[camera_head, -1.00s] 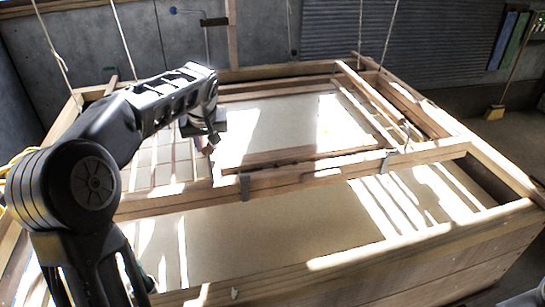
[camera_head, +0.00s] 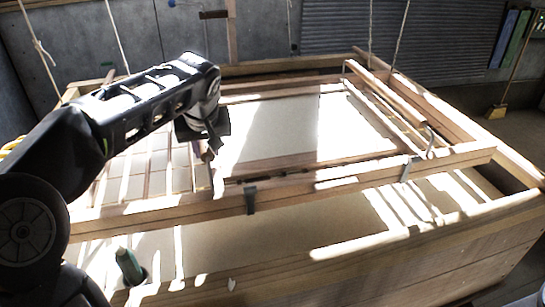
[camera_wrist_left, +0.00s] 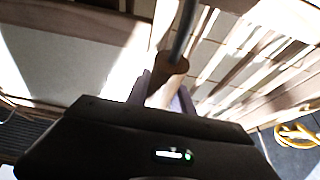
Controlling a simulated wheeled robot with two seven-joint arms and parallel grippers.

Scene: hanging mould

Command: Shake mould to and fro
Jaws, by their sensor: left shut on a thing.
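The mould is a wooden frame (camera_head: 330,180) with a pale flat sheet (camera_head: 290,125), hanging on ropes over a large wooden vat (camera_head: 420,240). Metal clasps (camera_head: 250,200) sit on its near bar. My left gripper (camera_head: 207,152) is at the near left part of the mould, above the bar. In the left wrist view the left gripper (camera_wrist_left: 165,92) is shut on a brown wooden handle (camera_wrist_left: 168,70) with a metal rod running out of it. In the head view the arm partly hides this handle. My right gripper is not in view.
Ropes (camera_head: 398,35) rise from the mould to above the picture. A green-topped object (camera_head: 129,265) stands at the vat's near left edge. A broom (camera_head: 497,110) leans by the back right wall. A yellow coil (camera_wrist_left: 297,133) shows in the left wrist view.

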